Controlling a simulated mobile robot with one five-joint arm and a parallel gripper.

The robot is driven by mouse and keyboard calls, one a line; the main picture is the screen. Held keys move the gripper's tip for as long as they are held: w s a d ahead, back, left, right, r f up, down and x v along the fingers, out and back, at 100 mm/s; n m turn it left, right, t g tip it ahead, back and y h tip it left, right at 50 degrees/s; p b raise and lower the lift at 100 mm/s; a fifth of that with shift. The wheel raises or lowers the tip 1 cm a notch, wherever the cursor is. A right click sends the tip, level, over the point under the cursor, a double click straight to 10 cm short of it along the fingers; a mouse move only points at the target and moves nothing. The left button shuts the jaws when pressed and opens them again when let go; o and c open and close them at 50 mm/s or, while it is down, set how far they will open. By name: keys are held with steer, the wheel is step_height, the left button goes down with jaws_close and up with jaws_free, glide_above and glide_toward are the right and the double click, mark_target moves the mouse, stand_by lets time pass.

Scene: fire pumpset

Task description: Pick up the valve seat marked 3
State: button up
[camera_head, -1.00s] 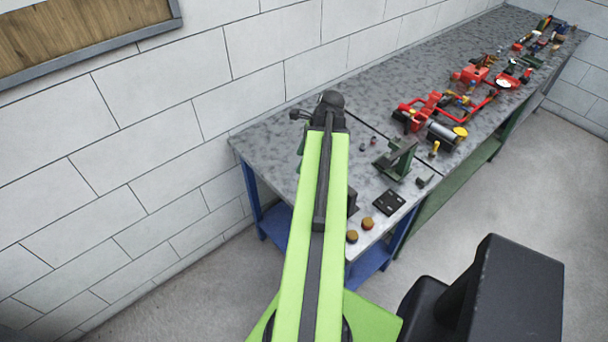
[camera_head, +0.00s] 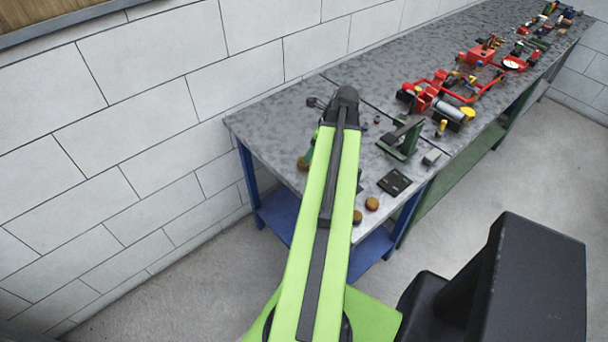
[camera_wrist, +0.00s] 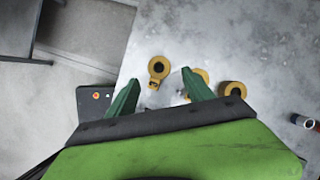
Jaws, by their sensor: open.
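Three brass-yellow ring-shaped pieces, apparently valve seats, lie on the grey bench in the wrist view: a left one (camera_wrist: 159,66) with a small tab, a middle one (camera_wrist: 201,75) and a right one (camera_wrist: 235,89). I cannot read any number on them. My gripper (camera_wrist: 160,76) is open, its green fingers spread, with the left ring between or beyond the tips. The middle ring is partly hidden by the right finger. In the head view, two brass round pieces (camera_head: 372,203) (camera_head: 357,217) lie near the bench's front edge; my gripper is mostly hidden behind my arm.
A black plate (camera_head: 394,181) and a green stand (camera_head: 401,139) are on the bench (camera_head: 290,118). Red pump parts (camera_head: 437,91) lie farther along. A small red-ended tube (camera_wrist: 303,121) is at right in the wrist view. A white block wall (camera_head: 150,110) runs behind the bench.

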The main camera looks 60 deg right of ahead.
steer(key=shift+w+f, duration=0.2)
steer(key=shift+f, duration=0.45)
steer(key=shift+r, duration=0.1)
steer(key=b+x, duration=0.5)
steer(key=shift+s+f, duration=0.15)
steer(key=shift+f, duration=0.1)
steer(key=shift+r, duration=0.15)
jaws_close()
